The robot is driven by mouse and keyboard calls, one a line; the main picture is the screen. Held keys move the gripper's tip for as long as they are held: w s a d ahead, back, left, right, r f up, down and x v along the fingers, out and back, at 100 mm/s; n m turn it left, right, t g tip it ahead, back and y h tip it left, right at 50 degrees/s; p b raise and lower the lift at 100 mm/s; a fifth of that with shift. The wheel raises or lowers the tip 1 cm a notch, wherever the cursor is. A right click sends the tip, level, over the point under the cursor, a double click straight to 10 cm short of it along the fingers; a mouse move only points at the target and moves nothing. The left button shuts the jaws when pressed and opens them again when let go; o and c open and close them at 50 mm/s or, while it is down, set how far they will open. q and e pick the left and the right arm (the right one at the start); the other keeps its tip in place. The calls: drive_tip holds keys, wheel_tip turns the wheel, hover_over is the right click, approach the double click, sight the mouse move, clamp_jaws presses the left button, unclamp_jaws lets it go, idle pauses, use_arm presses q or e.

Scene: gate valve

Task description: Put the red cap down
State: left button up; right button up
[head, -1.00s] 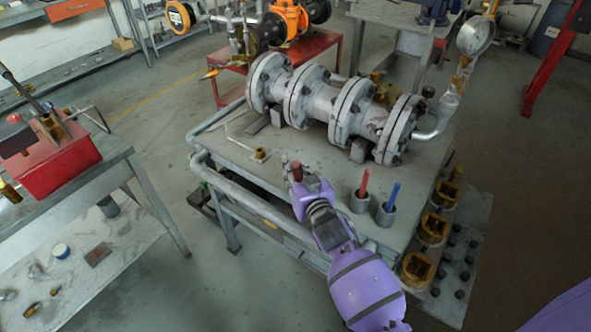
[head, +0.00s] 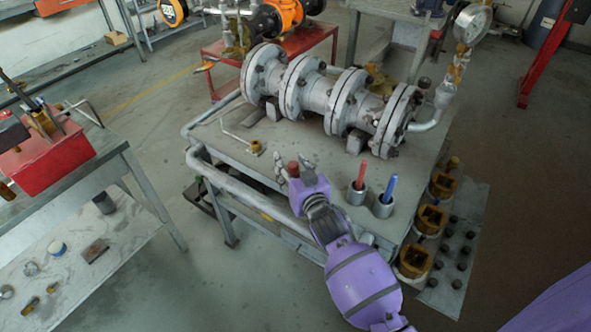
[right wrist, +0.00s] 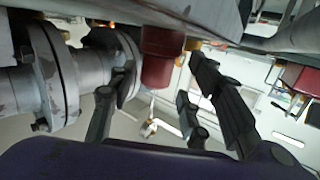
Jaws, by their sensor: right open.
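The red cap (head: 293,168) is on the grey workbench (head: 232,148), near its front edge. In the right wrist view, the cap (right wrist: 160,55) is a dark red cylinder, and its end meets the grey surface at the top of that picture. My right gripper (head: 294,171) is at the cap, with its fingers spread. In the wrist view the open fingers (right wrist: 160,90) stand on both sides of the cap, with gaps between them and it. My left gripper is not in view.
A grey flanged valve pipe (head: 330,100) lies behind the cap. Two cups hold a red marker (head: 361,175) and a blue marker (head: 390,188) to the right. A small brass fitting (head: 255,147) is to the left.

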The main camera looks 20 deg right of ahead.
drive_tip(key=shift+r, duration=0.7)
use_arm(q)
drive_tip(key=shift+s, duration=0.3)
use_arm(e)
drive_tip(key=s+r, duration=0.1)
drive_tip(key=s, duration=1.1)
drive_tip(key=shift+d+r, duration=0.2)
drive_tip(key=shift+d, duration=0.05)
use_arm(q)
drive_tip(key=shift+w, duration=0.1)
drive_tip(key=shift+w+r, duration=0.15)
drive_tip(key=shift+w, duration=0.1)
